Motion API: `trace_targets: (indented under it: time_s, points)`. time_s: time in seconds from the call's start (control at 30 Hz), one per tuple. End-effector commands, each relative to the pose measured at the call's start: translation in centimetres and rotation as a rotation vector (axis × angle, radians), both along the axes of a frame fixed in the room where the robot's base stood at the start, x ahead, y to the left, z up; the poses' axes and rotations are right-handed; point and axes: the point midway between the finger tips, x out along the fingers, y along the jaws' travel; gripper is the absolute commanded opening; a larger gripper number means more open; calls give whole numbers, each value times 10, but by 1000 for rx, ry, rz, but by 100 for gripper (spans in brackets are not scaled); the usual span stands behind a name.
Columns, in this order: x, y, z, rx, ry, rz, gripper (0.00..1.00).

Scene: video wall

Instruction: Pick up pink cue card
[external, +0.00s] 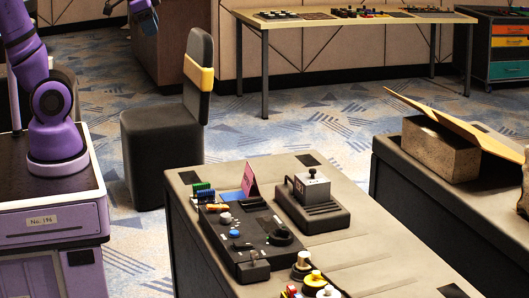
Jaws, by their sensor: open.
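The pink cue card (251,179) stands upright, slightly tilted, at the far end of the desk (353,253) in the external view. It is beside a black control panel (247,243) and a blue piece (231,197). Its lower edge is partly hidden, so I cannot tell what holds it up. My gripper (140,18) is at the top left, partly cut off by the frame edge. It is open, with nothing visible in it, well above and to the left of the card.
A grey box with a lever (312,189) stands right of the card, and colored blocks (204,193) stand left. A dark chair (164,140) with a yellow band is left of the desk. A box with a folder (439,146) sits on the right-hand desk.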

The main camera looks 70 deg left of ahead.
Motion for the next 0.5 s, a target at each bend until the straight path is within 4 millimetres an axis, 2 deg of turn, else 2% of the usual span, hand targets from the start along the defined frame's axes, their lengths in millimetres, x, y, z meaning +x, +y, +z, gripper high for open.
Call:
trace_targets:
  time_s: [0.03, 0.27, 0.5]
  points:
    - [15, 3, -5, 24, 22, -31, 60]
    - [77, 14, -31, 133, 98, -184, 60]
    - [140, 26, -73, 239, 184, -360, 60]
